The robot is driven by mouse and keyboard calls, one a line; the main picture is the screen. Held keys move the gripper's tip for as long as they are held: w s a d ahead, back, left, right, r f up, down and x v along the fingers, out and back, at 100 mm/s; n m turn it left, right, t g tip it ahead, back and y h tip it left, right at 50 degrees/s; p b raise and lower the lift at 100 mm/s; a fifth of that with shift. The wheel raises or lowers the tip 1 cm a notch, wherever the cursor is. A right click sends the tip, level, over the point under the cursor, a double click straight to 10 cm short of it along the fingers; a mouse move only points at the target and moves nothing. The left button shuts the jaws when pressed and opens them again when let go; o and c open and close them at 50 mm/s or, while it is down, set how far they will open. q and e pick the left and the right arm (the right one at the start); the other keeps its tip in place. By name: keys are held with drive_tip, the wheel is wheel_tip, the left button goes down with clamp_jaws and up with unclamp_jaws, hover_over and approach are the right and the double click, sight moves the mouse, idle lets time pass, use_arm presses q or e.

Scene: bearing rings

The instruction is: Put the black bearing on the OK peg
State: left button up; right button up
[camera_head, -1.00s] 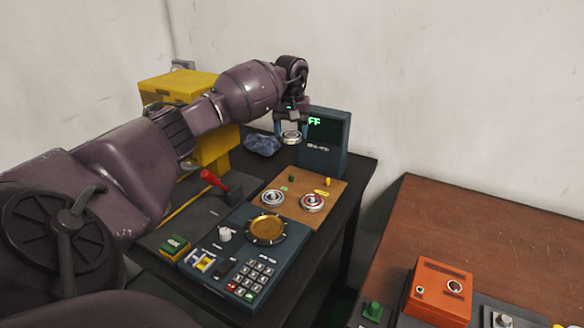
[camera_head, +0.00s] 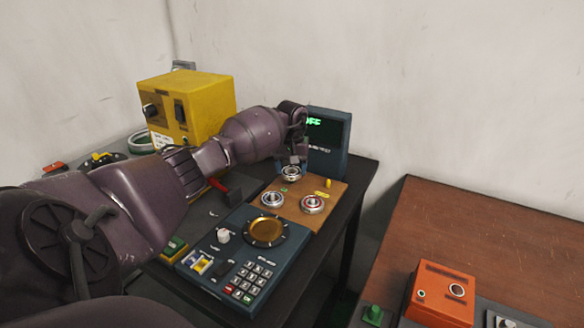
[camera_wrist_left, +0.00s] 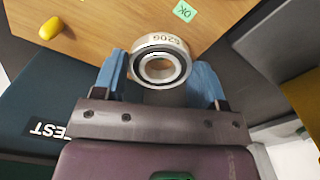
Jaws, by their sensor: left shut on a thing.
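My left gripper (camera_head: 291,163) is shut on the black bearing (camera_head: 291,173), a steel ring with a dark face. In the wrist view the bearing (camera_wrist_left: 162,62) sits between the blue fingertips, with "6206" on its outer side. It is over the far left part of the tan board (camera_head: 340,193), near the green OK label (camera_head: 284,190). That label also shows in the wrist view (camera_wrist_left: 184,11). The green peg is hidden behind the bearing and gripper, and I cannot tell whether the bearing is around it. My right gripper is not in view.
A yellow peg (camera_head: 328,183) stands to the right. A bearing (camera_head: 272,199) and a red-faced bearing (camera_head: 312,203) lie on the board's near part. A dark screen unit (camera_head: 330,145) stands close behind, and a keypad panel (camera_head: 225,265) in front. A yellow box (camera_head: 205,95) stands at back left.

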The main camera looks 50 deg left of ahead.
use_arm(q)
drive_tip(key=shift+r, duration=0.15)
drive_tip(key=shift+f+b, duration=0.3)
drive_tip(key=shift+f, duration=0.2)
drive_tip(key=shift+f, duration=0.15)
drive_tip(key=o, duration=0.9)
drive_tip(key=shift+o, duration=0.2)
drive_tip(key=shift+r, duration=0.5)
wheel_tip(320, 180, up, 12)
drive_tip(key=p, duration=0.1)
drive_tip(key=shift+r, duration=0.15)
